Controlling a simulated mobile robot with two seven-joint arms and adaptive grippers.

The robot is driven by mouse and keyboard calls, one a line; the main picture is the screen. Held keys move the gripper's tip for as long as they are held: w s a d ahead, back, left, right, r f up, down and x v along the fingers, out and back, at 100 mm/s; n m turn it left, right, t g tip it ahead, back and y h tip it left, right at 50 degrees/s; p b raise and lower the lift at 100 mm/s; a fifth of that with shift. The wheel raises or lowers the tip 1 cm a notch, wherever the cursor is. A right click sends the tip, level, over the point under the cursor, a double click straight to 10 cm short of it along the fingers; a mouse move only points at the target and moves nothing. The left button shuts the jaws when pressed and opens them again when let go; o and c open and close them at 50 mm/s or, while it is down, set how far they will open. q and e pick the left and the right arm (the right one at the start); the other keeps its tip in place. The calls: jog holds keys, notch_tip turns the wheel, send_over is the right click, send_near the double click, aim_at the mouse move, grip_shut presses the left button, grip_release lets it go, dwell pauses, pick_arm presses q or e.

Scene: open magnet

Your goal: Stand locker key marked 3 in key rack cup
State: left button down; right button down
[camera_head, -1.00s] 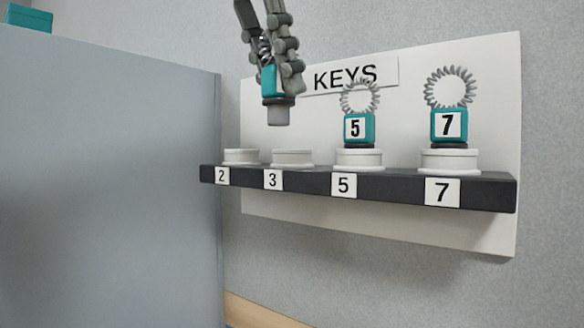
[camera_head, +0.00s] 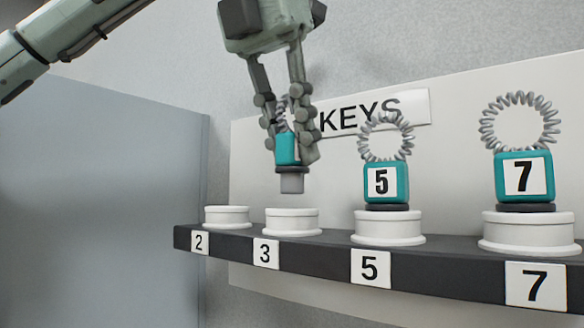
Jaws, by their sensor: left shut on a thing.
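My left gripper (camera_head: 291,146) is shut on a teal locker key (camera_head: 287,149) with a grey cylindrical lower end and a coil partly hidden between the fingers. No number shows on its visible side. The key hangs upright above the white cup marked 3 (camera_head: 292,222), apart from it, with a small gap between. That cup looks empty. The dark key rack (camera_head: 320,255) carries number labels on its front edge. My right gripper is not in view.
The cup marked 2 (camera_head: 227,217) is empty. Teal keys 5 (camera_head: 386,182) and 7 (camera_head: 524,176) stand in their cups to the right, coils upward. A white board with a KEYS sign (camera_head: 375,112) is behind. A grey panel (camera_head: 100,200) stands at left.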

aim_at(292, 173)
pick_arm(q)
notch_tip(292, 173, down, 3)
jog(key=shift+w+a+r, duration=0.1)
jog(key=shift+r, duration=0.05)
jog(key=shift+f, duration=0.2)
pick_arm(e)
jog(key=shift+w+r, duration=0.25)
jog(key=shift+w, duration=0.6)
pick_arm(q)
jog(key=shift+f, duration=0.1)
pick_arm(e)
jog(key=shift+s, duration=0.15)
pick_arm(q)
jog(key=shift+f, duration=0.25)
jog(key=c, duration=1.4)
grip_release()
jog(key=shift+c, duration=0.2)
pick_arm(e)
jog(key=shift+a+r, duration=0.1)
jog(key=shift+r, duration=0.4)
